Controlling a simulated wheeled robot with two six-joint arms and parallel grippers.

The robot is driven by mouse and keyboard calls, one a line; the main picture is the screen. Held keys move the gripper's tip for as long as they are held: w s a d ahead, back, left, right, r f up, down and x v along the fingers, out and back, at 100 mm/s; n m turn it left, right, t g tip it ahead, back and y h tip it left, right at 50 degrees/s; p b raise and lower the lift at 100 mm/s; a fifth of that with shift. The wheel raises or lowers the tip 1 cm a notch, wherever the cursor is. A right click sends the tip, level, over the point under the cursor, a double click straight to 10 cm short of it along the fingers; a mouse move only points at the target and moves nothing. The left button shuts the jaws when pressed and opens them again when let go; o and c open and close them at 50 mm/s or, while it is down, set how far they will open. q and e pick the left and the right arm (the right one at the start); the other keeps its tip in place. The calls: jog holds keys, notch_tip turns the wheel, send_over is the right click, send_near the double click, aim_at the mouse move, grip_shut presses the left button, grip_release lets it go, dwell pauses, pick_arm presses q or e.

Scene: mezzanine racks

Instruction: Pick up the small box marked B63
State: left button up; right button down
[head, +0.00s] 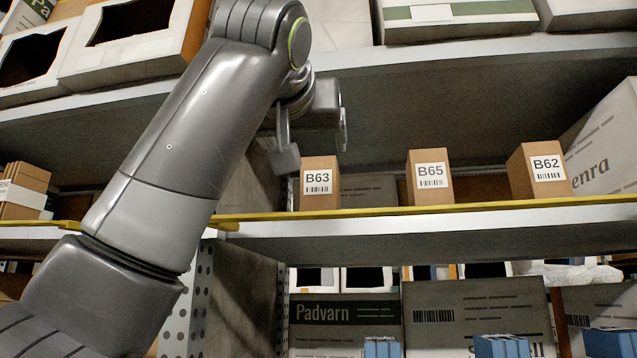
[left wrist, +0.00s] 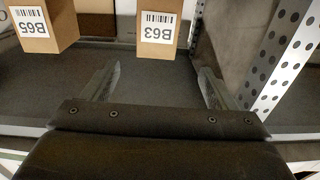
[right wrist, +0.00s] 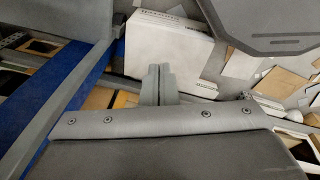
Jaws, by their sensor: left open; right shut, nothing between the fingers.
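The small brown box marked B63 (head: 320,190) stands upright on the middle shelf, near its yellow front edge. In the left wrist view, box B63 (left wrist: 158,22) appears upside down, ahead of and between the fingers but not touching them. My left gripper (head: 314,148) is open and empty, just above and in front of B63 in the head view. Its two fingers also show spread in the left wrist view (left wrist: 160,85). My right gripper (right wrist: 158,84) is shut and empty in the right wrist view; it is not in the head view.
Boxes B65 (head: 430,178) and B62 (head: 540,172) stand right of B63 on the same shelf. A perforated post (left wrist: 285,55) is close beside the left gripper. The shelf above (head: 480,49) limits height. A yellow lip (head: 400,211) edges the shelf.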

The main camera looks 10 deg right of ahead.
aim_at(316, 165)
pick_arm(q)
jog(key=x, duration=0.1)
jog(key=p+x, duration=0.1)
jog(key=x, duration=0.1)
jog(key=shift+w+d+r+p, duration=0.2)
jog(key=shift+w+r+p, duration=0.05)
jog(key=shift+p, duration=0.15)
jog(key=p+x, duration=0.1)
jog(key=x, duration=0.1)
jog(key=p+x, duration=0.1)
jog(key=x, duration=0.1)
jog(key=shift+w+d+f, duration=0.1)
jog(key=shift+d+f, duration=0.15)
jog(key=shift+d, duration=0.05)
jog(key=shift+w+a, duration=0.15)
jog(key=shift+w, duration=0.05)
jog(key=shift+w+r+p, duration=0.1)
jog(key=shift+p, duration=0.25)
jog(key=p+x, duration=0.3)
jog(key=shift+w+d+r+p, duration=0.25)
jog(key=shift+d+r+p, duration=0.05)
jog(key=shift+p, duration=0.05)
jog(key=shift+w+d+f+p, duration=0.15)
jog(key=shift+w+p, duration=0.2)
jog(key=shift+w, duration=0.25)
pick_arm(e)
notch_tip(316, 165, up, 10)
jog(key=shift+s+a+f, duration=0.15)
jog(key=shift+s+f, duration=0.1)
